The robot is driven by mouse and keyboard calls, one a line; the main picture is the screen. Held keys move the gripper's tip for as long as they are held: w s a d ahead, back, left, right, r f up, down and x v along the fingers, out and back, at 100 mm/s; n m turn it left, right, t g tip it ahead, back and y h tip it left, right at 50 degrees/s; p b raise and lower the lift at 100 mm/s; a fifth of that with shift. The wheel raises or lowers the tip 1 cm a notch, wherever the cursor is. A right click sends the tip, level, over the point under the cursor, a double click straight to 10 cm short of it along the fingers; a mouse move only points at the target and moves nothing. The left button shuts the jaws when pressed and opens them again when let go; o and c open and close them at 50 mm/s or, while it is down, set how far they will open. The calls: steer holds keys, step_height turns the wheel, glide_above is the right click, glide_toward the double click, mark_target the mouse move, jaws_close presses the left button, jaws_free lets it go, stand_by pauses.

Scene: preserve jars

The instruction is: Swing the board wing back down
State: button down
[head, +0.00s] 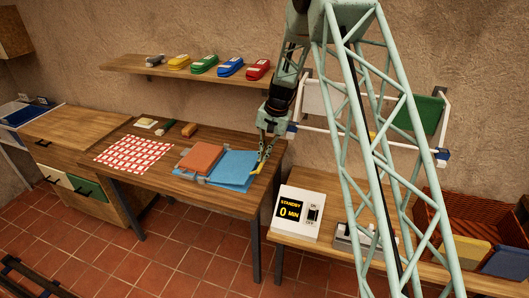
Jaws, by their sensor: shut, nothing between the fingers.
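A blue board (236,170) lies on the wooden work table, looking flat at this size. An orange-brown folded piece (201,157) lies over its left part. Small grey parts (201,180) show at the board's front edge. I cannot tell which panel is the wing, or whether any panel is raised. My gripper (260,161) points down at the board's right edge, its yellow fingertips together and empty. I cannot tell whether they touch the board.
A red-and-white checked cloth (134,153) lies left of the board on the table (150,190). Small items stand behind it. A white timer box (297,212) stands on the lower bench at right. A wall shelf (135,67) holds several coloured shoe-like objects above.

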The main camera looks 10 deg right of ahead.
steer(key=shift+f, duration=0.3)
steer(key=shift+s+d+f+b, duration=0.2)
steer(key=shift+f+b, duration=0.45)
steer(key=shift+f, duration=0.45)
steer(key=shift+s+d+f+b, duration=0.1)
steer(key=shift+d+f+b, duration=0.1)
steer(key=shift+f+b, duration=0.65)
steer(key=shift+s+d+f+b, duration=0.2)
steer(key=shift+f+b, duration=0.25)
steer(key=shift+f, duration=0.85)
steer(key=v, duration=1.2)
steer(key=shift+w+r, duration=0.15)
steer(key=shift+r, duration=0.05)
